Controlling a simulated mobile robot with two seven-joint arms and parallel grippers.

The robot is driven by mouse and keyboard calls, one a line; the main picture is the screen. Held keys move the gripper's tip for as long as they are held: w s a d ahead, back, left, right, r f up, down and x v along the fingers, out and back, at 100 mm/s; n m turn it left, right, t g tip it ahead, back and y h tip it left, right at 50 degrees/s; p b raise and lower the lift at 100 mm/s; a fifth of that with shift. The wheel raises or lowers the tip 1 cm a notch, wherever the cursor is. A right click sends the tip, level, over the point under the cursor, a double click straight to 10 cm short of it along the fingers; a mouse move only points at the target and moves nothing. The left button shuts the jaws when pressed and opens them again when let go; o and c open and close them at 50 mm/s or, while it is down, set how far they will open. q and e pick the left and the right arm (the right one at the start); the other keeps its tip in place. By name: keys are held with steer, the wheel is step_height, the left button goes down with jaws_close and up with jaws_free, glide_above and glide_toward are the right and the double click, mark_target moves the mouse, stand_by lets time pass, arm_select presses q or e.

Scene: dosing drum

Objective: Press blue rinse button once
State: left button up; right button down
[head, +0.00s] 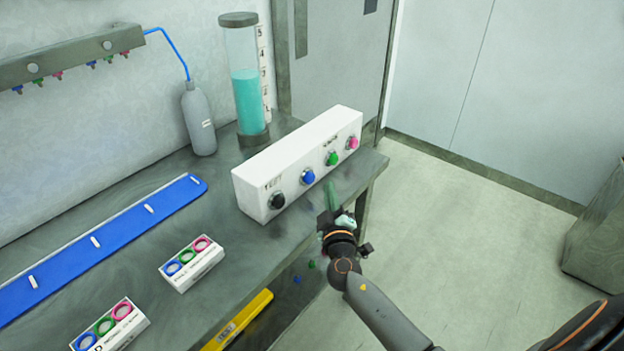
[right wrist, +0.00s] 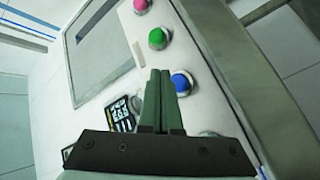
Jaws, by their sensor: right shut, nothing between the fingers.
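The blue button (head: 308,177) sits on the front of a white box (head: 262,167) on the grey bench, between a black button (head: 277,201) and a green one (head: 332,158). My right gripper (head: 331,185) is shut and empty, its green fingers in front of the box, just right of and a little below the blue button in the head view. In the right wrist view the closed fingertips (right wrist: 160,73) are close beside the blue button (right wrist: 181,83), which is partly covered by a finger. I cannot tell whether they touch. My left gripper is not in view.
A pink button (head: 352,143) is at the box's far end. Behind stand a cylinder of teal liquid (head: 246,90) and a grey bottle (head: 198,118). A blue strip (head: 150,211) and two small boxes of rings lie on the bench.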

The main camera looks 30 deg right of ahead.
mark_target(309, 178)
steer(key=shift+w+a+b, duration=0.2)
steer(key=shift+w+a, duration=0.05)
steer(key=shift+w, duration=0.25)
steer(key=shift+w+a+b, duration=0.15)
steer(key=shift+w+a, duration=0.05)
steer(key=shift+w, duration=0.3)
steer(key=shift+f, duration=0.1)
stand_by(1.2)
steer(key=shift+w+a+b, duration=0.1)
steer(key=shift+w+b, duration=0.2)
steer(key=shift+b, duration=0.1)
steer(key=shift+w, duration=0.1)
steer(key=shift+w+a+b, duration=0.25)
steer(key=shift+w+b, duration=0.15)
steer(key=shift+w, duration=0.05)
stand_by(0.6)
stand_by(0.3)
steer(key=shift+s+d, duration=0.35)
steer(key=shift+s, duration=0.55)
